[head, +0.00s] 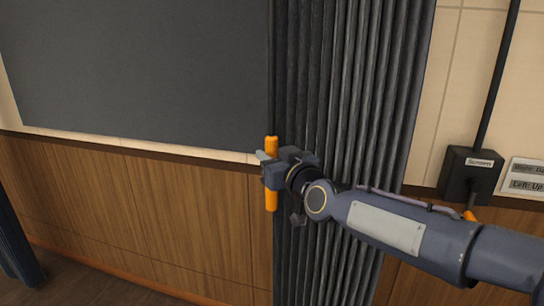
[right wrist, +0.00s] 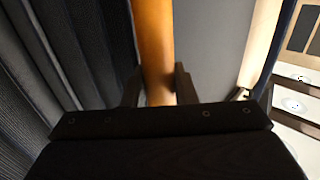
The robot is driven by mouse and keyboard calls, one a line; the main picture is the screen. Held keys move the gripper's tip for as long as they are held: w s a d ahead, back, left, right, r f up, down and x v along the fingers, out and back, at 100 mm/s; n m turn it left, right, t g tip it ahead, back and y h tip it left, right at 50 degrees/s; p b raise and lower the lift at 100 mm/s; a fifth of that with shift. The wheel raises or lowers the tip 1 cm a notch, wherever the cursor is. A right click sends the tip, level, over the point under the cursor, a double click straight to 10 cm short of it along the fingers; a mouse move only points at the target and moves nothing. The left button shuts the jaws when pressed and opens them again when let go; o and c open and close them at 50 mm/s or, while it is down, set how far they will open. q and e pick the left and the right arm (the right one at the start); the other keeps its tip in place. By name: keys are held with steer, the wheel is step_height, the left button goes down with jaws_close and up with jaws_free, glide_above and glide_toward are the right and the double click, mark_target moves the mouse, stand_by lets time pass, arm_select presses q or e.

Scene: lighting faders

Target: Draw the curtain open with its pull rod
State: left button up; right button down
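The dark grey curtain (head: 345,95) hangs in narrow, gathered vertical folds right of centre in the head view. Its folds also fill the left of the right wrist view (right wrist: 45,60). The orange pull rod (head: 271,200) hangs upright at the curtain's left edge. In the right wrist view the rod (right wrist: 153,40) runs down between the two fingers. My right gripper (head: 268,163) is around the rod at mid-length, with a finger against each side, and looks shut on it. The gripper hides the rod's middle. My left gripper is not in view.
A dark grey panel (head: 140,65) covers the wall left of the curtain, above wood panelling (head: 140,205). A black box labelled "Screen" (head: 468,175) and a sign (head: 525,180) are on the wall at right. More dark cloth (head: 15,245) hangs at the far left.

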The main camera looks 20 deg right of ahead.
steer(key=c, duration=1.2)
jaws_free()
steer(key=s, duration=0.2)
steer(key=s+d, duration=0.1)
steer(key=s, duration=0.4)
steer(key=shift+s+d+b, duration=0.2)
steer(key=shift+s+b, duration=0.1)
steer(key=s+f+m+g+p, duration=0.1)
steer(key=s+f+g+p, duration=0.1)
steer(key=s+f+g, duration=0.2)
steer(key=s+f+m+g+p, duration=0.1)
steer(key=s+f+g, duration=0.3)
steer(key=s+f, duration=0.4)
steer(key=s+f+m+g+p, duration=0.2)
steer(key=s+f+g+p, duration=0.2)
steer(key=s, duration=1)
steer(key=shift+s+d+f, duration=0.15)
steer(key=shift+s+f, duration=0.05)
steer(key=shift+f, duration=0.85)
